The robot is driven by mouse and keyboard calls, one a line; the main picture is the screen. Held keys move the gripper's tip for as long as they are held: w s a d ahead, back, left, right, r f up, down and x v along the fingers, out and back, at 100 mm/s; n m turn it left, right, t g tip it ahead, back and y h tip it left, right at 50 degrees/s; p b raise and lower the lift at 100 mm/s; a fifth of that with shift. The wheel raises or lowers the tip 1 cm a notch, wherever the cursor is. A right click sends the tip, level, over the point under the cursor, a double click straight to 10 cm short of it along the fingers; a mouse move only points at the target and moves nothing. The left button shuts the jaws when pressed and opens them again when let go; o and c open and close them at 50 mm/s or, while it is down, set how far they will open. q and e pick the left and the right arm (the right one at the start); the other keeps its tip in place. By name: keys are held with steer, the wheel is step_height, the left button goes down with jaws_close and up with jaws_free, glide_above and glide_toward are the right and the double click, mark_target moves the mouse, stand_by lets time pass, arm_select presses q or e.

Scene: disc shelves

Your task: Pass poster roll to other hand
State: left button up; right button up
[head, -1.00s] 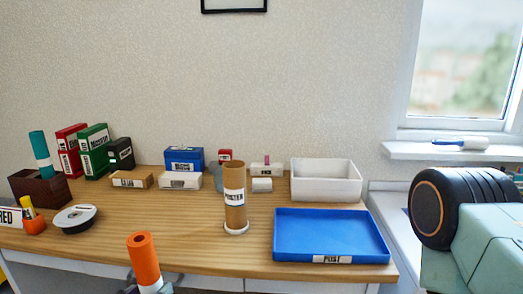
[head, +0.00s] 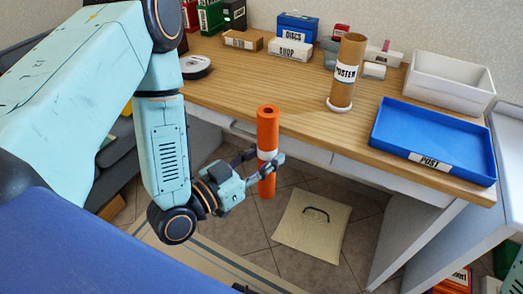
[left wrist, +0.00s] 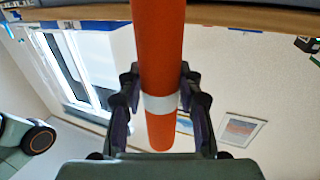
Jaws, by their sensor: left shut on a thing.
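The poster roll is an orange tube (head: 267,130) with a white band around its middle. My left gripper (head: 268,168) is shut on it near the band and holds it upright in front of the desk's front edge, above the floor. In the left wrist view the orange roll (left wrist: 158,60) runs between the two dark fingers (left wrist: 160,100), its white band between them. A brown cardboard tube labelled POSTER (head: 347,75) stands upright on a round white base on the desk. My right gripper is not seen in either view.
A blue tray labelled POST (head: 432,125) lies at the desk's right front, with a white bin (head: 450,75) behind it. Boxes stand along the back, and a disc spool (head: 195,67) lies at left.

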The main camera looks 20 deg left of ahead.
arm_select(q)
steer(key=w+d+f+n+t+y, duration=0.2)
steer(key=w+d+f+n+y, duration=0.2)
steer(key=w+f+y, duration=0.3)
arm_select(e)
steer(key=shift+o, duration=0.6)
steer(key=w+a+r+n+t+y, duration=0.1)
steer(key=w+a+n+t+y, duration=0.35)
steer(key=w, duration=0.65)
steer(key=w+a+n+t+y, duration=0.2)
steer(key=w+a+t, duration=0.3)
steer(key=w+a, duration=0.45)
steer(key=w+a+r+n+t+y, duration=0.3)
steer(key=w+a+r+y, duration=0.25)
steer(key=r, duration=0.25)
arm_select(q)
steer(key=w+d+f+m+g+h, duration=0.1)
steer(key=d+f+m+h, duration=0.3)
steer(key=d+f+h, duration=0.4)
step_height(320, 180, down, 3)
steer(key=shift+d+f+m+g, duration=0.1)
steer(key=shift+d+m+g, duration=0.3)
steer(key=shift+d+g, duration=0.3)
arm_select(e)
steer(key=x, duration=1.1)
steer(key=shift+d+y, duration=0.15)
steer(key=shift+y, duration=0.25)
